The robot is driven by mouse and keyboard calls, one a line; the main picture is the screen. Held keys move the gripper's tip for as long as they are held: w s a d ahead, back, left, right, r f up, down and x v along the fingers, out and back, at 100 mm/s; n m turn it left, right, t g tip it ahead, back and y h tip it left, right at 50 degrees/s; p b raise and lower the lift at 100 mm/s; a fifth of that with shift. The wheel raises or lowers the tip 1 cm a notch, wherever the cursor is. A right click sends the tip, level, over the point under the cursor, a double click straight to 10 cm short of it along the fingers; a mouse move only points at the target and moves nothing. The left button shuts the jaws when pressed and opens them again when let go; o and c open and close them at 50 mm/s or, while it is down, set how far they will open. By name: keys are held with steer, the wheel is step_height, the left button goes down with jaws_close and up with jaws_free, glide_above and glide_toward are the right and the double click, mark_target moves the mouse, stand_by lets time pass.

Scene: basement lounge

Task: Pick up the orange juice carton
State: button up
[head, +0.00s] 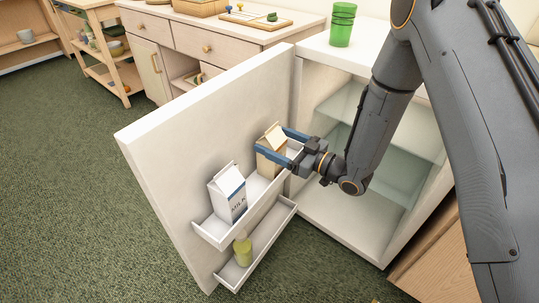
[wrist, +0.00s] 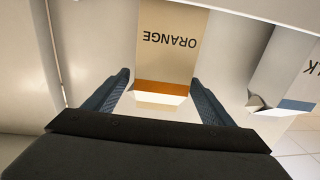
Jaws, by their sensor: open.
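The orange juice carton (head: 270,150) is tan with a gabled top and stands upright in the upper shelf of the open fridge door. In the wrist view the carton (wrist: 168,45) shows the word ORANGE upside down and an orange band. My gripper (head: 270,142) is at the carton, with its blue fingers open on either side of the upper part. In the wrist view the fingers of my gripper (wrist: 160,82) flank the carton's banded end with a gap on each side. The carton's lower part is hidden by the shelf front.
A white milk carton (head: 229,194) stands beside it on the same door shelf (head: 212,232). A yellow-green jar (head: 243,250) is on the lower door shelf (head: 235,275).

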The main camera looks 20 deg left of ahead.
steer(key=shift+w+a, duration=0.2)
steer(key=shift+a, duration=0.4)
steer(key=shift+c, duration=0.6)
jaws_close()
steer(key=shift+r, duration=0.1)
